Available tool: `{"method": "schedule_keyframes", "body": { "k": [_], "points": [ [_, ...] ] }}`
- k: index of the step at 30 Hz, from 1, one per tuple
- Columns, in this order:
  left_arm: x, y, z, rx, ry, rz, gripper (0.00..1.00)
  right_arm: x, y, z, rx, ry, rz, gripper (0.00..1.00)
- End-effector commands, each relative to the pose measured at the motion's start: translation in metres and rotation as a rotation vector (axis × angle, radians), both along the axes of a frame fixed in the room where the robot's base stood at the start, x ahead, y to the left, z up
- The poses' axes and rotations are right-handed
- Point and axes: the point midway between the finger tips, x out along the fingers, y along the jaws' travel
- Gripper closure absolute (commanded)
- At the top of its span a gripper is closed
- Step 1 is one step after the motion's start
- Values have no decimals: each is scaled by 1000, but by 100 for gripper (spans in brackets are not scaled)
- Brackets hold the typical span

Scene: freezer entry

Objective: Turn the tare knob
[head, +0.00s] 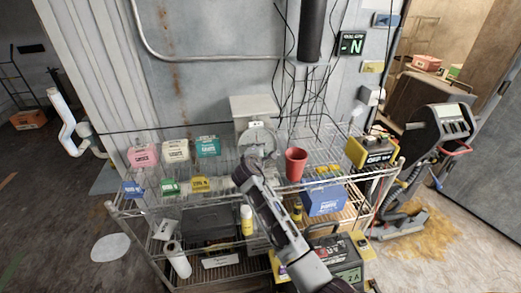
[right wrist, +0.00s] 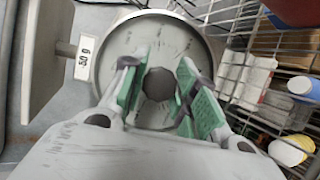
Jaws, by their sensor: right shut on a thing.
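A grey scale (head: 250,105) with a round dial face stands on the top of the wire rack, in the middle of the head view. In the right wrist view the round dial (right wrist: 118,45) is close in front, with a dark knob (right wrist: 158,84) at its centre. My right gripper (right wrist: 161,94) has its green-padded fingers on both sides of the knob and is shut on it. In the head view my right gripper (head: 259,162) reaches up to the dial and hides the knob. My left gripper is in neither view.
A red cup (head: 296,163) stands just right of the scale. Pink (head: 143,156), cream and teal boxes stand to its left. A yellow-black device (head: 371,151) is at the rack's right end. Cables hang behind, against the wall.

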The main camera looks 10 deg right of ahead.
Motion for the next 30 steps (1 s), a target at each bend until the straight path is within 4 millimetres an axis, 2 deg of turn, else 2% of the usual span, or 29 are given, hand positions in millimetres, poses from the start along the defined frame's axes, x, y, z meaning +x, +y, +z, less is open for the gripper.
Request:
{"method": "schedule_keyframes", "body": {
  "k": [17,18,22,30],
  "points": [
    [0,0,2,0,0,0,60,0,0,-1,42,0,-17,95],
    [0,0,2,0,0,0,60,0,0,-1,42,0,-17,67],
    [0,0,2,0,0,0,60,0,0,-1,41,0,-16,50],
    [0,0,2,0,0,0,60,0,0,0,41,-1,-16,49]
  ]
}}
